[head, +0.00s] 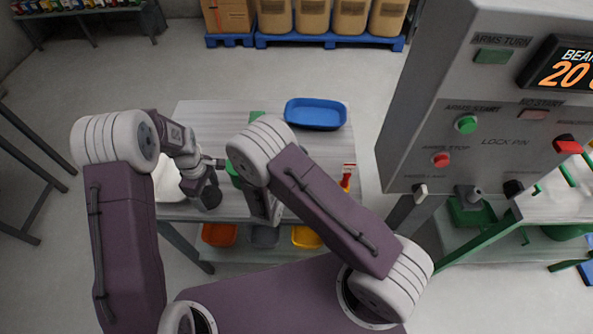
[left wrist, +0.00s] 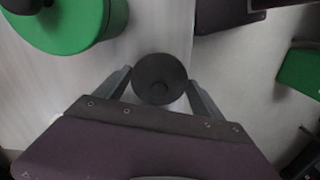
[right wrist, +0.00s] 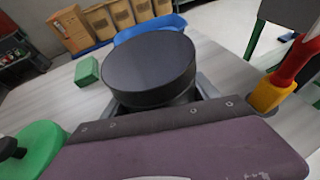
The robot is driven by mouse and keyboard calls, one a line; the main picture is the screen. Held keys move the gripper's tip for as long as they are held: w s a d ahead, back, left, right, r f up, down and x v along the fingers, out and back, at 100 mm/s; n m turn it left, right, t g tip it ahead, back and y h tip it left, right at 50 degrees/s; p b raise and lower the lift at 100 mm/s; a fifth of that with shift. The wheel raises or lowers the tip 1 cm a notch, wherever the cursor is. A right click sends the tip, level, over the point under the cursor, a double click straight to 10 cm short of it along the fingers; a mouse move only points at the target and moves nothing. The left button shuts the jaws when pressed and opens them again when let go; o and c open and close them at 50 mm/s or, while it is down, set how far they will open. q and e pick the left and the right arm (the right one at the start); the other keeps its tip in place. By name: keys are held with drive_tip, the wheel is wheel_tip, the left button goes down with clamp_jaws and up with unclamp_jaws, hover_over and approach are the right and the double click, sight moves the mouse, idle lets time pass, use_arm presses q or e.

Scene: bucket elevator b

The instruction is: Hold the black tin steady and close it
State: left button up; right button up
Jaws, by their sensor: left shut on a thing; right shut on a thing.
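The black tin (right wrist: 150,75) fills the middle of the right wrist view, upright, with my right gripper (right wrist: 185,95) shut on it. Its round top looks dark and smooth; I cannot tell whether that is an opening or a cover. In the head view my right arm hides the tin. My left gripper (head: 205,185) is shut on a dark round piece with a small knob, which looks like a lid (left wrist: 160,78). It is held over the table's near edge, left of the tin and apart from it.
A green round tin (right wrist: 35,145) with a black knob stands between my grippers on the grey table (head: 205,120). A control panel (head: 480,120) rises at the right.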

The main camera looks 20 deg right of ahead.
wheel_tip(320, 180, up, 5)
drive_tip(key=shift+f, duration=0.2)
drive_tip(key=o, duration=0.8)
drive_tip(key=shift+c, duration=0.2)
clamp_jaws()
